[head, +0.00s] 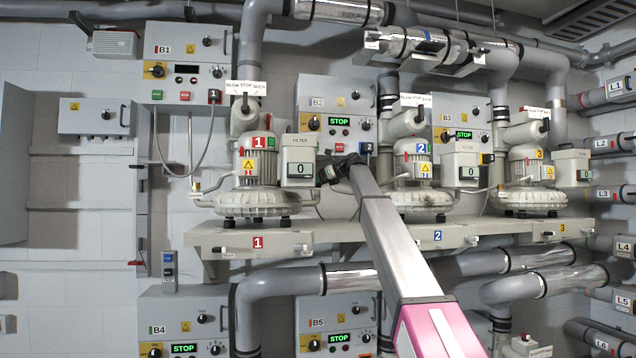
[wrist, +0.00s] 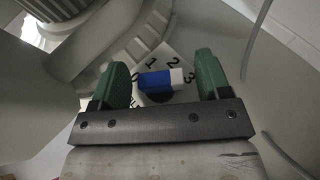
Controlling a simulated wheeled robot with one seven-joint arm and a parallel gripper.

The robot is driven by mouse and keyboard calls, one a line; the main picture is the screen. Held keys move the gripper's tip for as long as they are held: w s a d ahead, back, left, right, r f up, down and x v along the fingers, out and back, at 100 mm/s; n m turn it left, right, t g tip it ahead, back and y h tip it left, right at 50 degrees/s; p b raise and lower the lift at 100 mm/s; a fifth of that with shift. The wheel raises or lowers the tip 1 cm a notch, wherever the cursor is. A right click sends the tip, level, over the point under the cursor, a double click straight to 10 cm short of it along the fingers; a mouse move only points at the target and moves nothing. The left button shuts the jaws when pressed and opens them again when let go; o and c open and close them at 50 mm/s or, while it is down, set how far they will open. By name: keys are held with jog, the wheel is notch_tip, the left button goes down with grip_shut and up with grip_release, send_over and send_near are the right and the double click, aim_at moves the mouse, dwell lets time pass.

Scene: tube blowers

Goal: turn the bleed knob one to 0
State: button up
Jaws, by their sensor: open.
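The bleed knob (wrist: 157,81) shows in the wrist view as a short bar, mostly blue with a white right end. It sits on a pale dial plate (wrist: 172,62) marked 0, 1, 2, 3. The white end lies towards the right, near the 3; the 0 is by the blue left end. My gripper (wrist: 160,84) is open, with one green finger left of the knob and one right, and gaps to both. In the head view my gripper (head: 328,174) is beside the filter box (head: 299,160) of blower one (head: 258,170). The knob cannot be made out there.
Blower two (head: 420,180) and blower three (head: 530,170) stand to the right on the same shelf (head: 340,232). Control boxes, including B1 (head: 186,62), hang on the wall behind. In the wrist view, ribbed grey housing (wrist: 95,45) is close at upper left and a thin cable runs at right.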

jog(key=shift+a, duration=0.1)
jog(key=c, duration=0.9)
jog(key=shift+w+n+g, duration=0.1)
jog(key=shift+n+g, duration=0.3)
jog(key=n+g, duration=0.3)
jog(key=g, duration=0.1)
jog(key=shift+w+a+n+y, duration=0.1)
jog(key=shift+w+n+y, duration=0.05)
jog(key=shift+n+y, duration=0.2)
jog(key=shift+n+g+h, duration=0.45)
jog(key=shift+n+g, duration=1.7)
jog(key=shift+g, duration=0.45)
jog(key=shift+s+f, duration=0.1)
jog(key=shift+s, duration=0.15)
jog(key=o, duration=0.9)
